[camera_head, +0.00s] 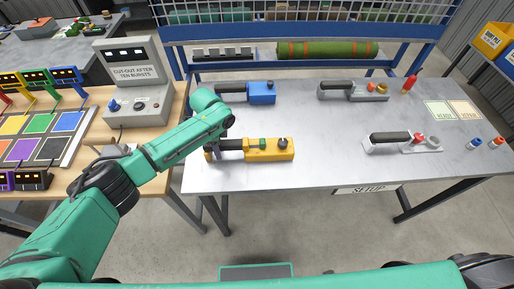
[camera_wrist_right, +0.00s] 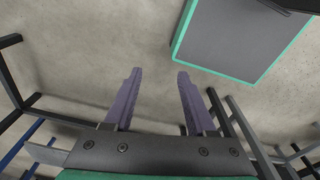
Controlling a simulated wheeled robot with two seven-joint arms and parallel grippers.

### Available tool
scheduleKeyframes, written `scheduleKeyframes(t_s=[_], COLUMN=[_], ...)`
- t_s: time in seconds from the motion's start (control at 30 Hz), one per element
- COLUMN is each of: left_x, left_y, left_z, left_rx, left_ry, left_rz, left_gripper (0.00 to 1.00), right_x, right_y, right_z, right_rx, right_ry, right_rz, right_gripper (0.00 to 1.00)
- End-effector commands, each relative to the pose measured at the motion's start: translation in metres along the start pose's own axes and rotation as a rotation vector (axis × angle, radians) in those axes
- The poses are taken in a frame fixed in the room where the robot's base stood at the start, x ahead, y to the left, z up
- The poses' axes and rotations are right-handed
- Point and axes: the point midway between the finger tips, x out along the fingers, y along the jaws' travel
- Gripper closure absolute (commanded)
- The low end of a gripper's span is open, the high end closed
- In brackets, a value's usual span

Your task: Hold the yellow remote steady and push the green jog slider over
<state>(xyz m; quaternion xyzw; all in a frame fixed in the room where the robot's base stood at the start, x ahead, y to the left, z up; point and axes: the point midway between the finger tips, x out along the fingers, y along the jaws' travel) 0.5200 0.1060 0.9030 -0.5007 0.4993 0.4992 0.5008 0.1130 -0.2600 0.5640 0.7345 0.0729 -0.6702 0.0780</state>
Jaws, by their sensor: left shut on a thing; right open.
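The yellow remote (camera_head: 270,155) lies near the front left of the grey table in the head view, with a black handle on its left. The small green jog slider (camera_head: 263,142) sits on its top, left of a dark knob (camera_head: 283,144). My left gripper (camera_head: 218,149) is shut on the remote's black handle end; its fingers are largely hidden by the wrist. My right gripper (camera_wrist_right: 153,98) is open and empty in the right wrist view, with bare floor beyond its fingers. It is away from the remote and does not show in the head view.
A blue remote (camera_head: 262,92), a grey remote (camera_head: 369,91) and a white remote (camera_head: 419,143) lie on the grey table (camera_head: 330,165). A red marker-like item (camera_head: 410,83) stands at the right. A control box (camera_head: 134,80) stands on the wooden bench at left. The table's front middle is clear.

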Motion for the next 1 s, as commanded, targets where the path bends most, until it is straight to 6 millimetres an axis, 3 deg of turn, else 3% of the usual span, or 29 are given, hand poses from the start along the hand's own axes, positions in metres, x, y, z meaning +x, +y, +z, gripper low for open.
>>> scheduleKeyframes(t_s=[0.03,0.1,0.13,0.27,0.4,0.5,0.6,0.73,0.8,1.0], left_x=[0.002,0.002,0.002,0.002,0.002,0.003,0.003,0.003,0.003,0.003], left_y=[0.001,0.001,0.001,0.002,0.002,0.002,0.002,0.002,0.002,0.003], left_z=[0.0,0.0,0.0,0.0,0.0,0.0,0.0,0.0,0.0,0.0], left_rx=[0.0,0.0,0.0,0.0,0.001,0.001,0.001,0.001,0.002,0.001], left_ry=[-0.001,-0.001,-0.001,-0.001,-0.001,-0.001,-0.001,-0.001,-0.001,-0.001], left_rz=[0.004,0.004,0.004,0.005,0.006,0.006,0.006,0.007,0.007,0.007], left_gripper=[1.0,1.0,1.0,1.0,1.0,1.0,1.0,1.0,1.0,1.0], right_x=[0.0,-0.002,-0.004,-0.026,-0.087,-0.144,-0.202,-0.277,-0.31,-0.373], right_y=[0.003,0.006,0.008,0.003,-0.04,-0.074,-0.103,-0.131,-0.126,-0.079], right_z=[-0.004,-0.019,-0.029,-0.095,-0.179,-0.218,-0.239,-0.25,-0.278,-0.373], right_rx=[0.012,0.06,0.093,0.291,0.422,0.399,0.316,0.146,0.072,0.078], right_ry=[0.001,0.001,0.0,-0.017,-0.058,-0.099,-0.142,-0.19,-0.125,0.188], right_rz=[0.002,-0.003,-0.009,-0.115,-0.388,-0.581,-0.737,-0.884,-0.847,-0.59], right_gripper=[0.67,0.94,1.0,1.0,1.0,1.0,1.0,1.0,1.0,1.0])
